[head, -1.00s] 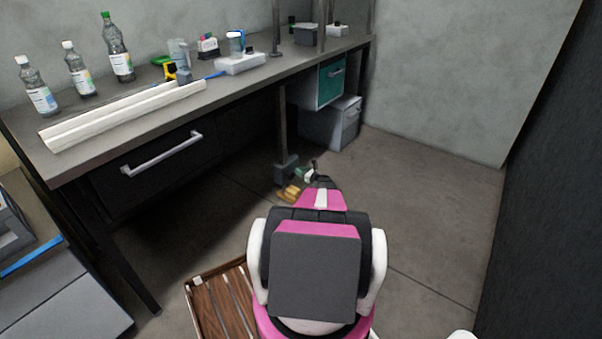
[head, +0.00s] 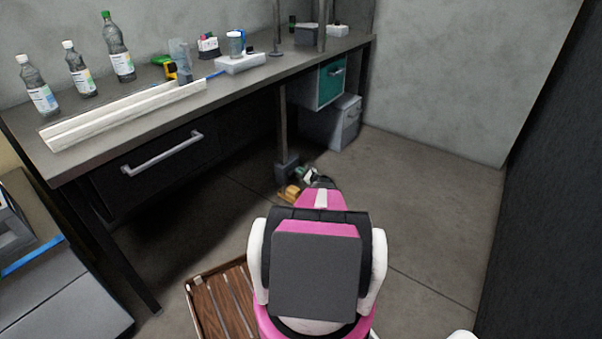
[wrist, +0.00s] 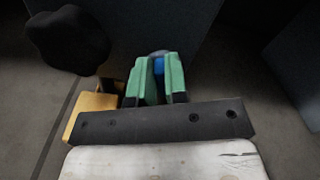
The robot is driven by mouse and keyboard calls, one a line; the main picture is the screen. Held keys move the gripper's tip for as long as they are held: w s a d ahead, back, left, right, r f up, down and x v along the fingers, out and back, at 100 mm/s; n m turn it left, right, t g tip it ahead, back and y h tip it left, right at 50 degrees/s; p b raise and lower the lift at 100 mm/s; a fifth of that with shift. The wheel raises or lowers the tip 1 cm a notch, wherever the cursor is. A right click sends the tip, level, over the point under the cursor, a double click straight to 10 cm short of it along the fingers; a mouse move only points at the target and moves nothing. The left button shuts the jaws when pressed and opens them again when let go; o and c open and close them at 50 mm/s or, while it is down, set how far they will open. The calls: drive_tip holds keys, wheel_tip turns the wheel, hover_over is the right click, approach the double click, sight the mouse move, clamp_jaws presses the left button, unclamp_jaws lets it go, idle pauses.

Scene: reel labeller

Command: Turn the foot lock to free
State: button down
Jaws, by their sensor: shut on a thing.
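My gripper (wrist: 160,75) has green fingers close together around a small blue piece with a grey top (wrist: 158,66). The piece is mostly hidden between the fingers; it may be part of the foot lock, but I cannot read its setting. In the head view my gripper (head: 304,175) is low by the floor, beside the dark grey foot block (head: 286,170) at the base of the bench post. A black lobed knob (wrist: 68,42) shows at upper left in the wrist view, apart from the fingers.
A yellow-brown block (wrist: 92,112) lies left of my gripper, also seen in the head view (head: 289,193). The bench (head: 215,95) overhangs the area, with bottles and tools on top. A grey cabinet (head: 343,122) stands behind. Floor to the right is clear.

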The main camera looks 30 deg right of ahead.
drive_tip(key=shift+s+a+f+n, duration=0.15)
drive_tip(key=shift+f+n, duration=0.15)
drive_tip(key=shift+n, duration=1.85)
drive_tip(key=shift+s+a+f+n, duration=0.1)
drive_tip(key=shift+a+f+n, duration=0.15)
drive_tip(key=shift+n, duration=1.95)
drive_tip(key=shift+s+a+f+n, duration=0.1)
drive_tip(key=shift+f+n, duration=0.25)
drive_tip(key=shift+n, duration=2.1)
drive_tip(key=c, duration=1.1)
unclamp_jaws()
drive_tip(key=shift+w, duration=0.1)
drive_tip(key=shift+c, duration=0.2)
drive_tip(key=v, duration=1.1)
